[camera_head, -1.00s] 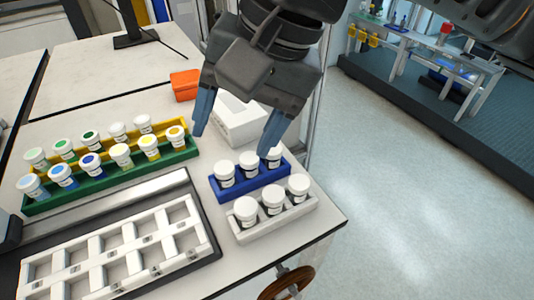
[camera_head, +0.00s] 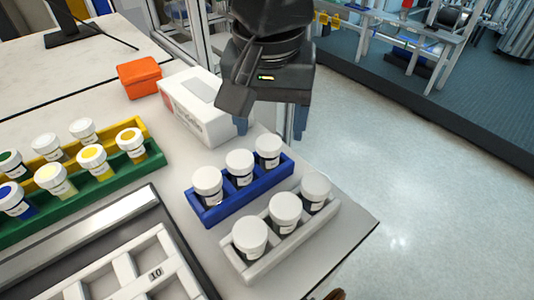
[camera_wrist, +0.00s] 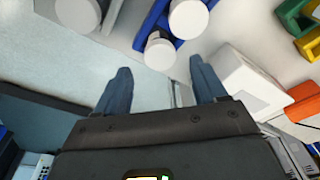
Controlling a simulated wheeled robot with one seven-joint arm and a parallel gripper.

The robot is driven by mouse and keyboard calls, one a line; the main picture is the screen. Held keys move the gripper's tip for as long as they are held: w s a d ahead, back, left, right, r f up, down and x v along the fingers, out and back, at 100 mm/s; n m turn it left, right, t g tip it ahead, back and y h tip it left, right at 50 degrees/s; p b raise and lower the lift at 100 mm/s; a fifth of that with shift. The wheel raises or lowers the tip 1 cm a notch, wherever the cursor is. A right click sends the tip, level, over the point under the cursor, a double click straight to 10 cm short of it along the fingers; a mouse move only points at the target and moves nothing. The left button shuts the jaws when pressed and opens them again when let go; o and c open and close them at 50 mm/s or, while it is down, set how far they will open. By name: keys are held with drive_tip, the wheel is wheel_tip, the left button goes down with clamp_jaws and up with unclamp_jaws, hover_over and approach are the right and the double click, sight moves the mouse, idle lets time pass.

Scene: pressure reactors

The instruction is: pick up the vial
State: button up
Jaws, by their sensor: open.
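Several vials with white caps stand upright in racks; the task does not say which one is meant. Three stand in the blue rack (camera_head: 245,204), including its far-end vial (camera_head: 268,150), its middle vial (camera_head: 240,166) and its near vial (camera_head: 207,186). Three more stand in the white rack (camera_head: 291,246). My gripper (camera_head: 271,125) is open and empty, just beyond the far end of the blue rack. In the wrist view my gripper (camera_wrist: 160,70) has its fingers spread, with the end vial's cap (camera_wrist: 159,54) seen between and ahead of the fingertips.
A white box (camera_head: 198,108) stands left of my gripper, close to one finger. An orange box (camera_head: 139,77) lies behind it. Green (camera_head: 103,187) and yellow racks with coloured vials stand at left. A numbered tray (camera_head: 110,272) lies in front. The table edge is at right.

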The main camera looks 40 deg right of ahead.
sight(269, 142)
wheel_tip(269, 142, down, 4)
drive_tip(key=shift+a+f, duration=0.1)
drive_tip(key=shift+f, duration=0.15)
drive_tip(key=c, duration=1.1)
drive_tip(key=shift+r, duration=0.1)
drive_tip(key=shift+c, duration=0.2)
drive_tip(key=shift+r, duration=0.5)
drive_tip(key=r, duration=0.1)
drive_tip(key=d+r, duration=0.1)
drive_tip(key=r, duration=0.1)
drive_tip(key=shift+s+r, duration=0.1)
drive_tip(key=shift+r, duration=0.15)
drive_tip(key=s+d+r, duration=0.2)
drive_tip(key=d+r, duration=0.1)
drive_tip(key=d, duration=0.2)
drive_tip(key=s+d+r+p, duration=0.1)
drive_tip(key=d+r, duration=0.2)
drive_tip(key=d, duration=0.2)
drive_tip(key=shift+s+r, duration=0.2)
drive_tip(key=shift+s, duration=0.2)
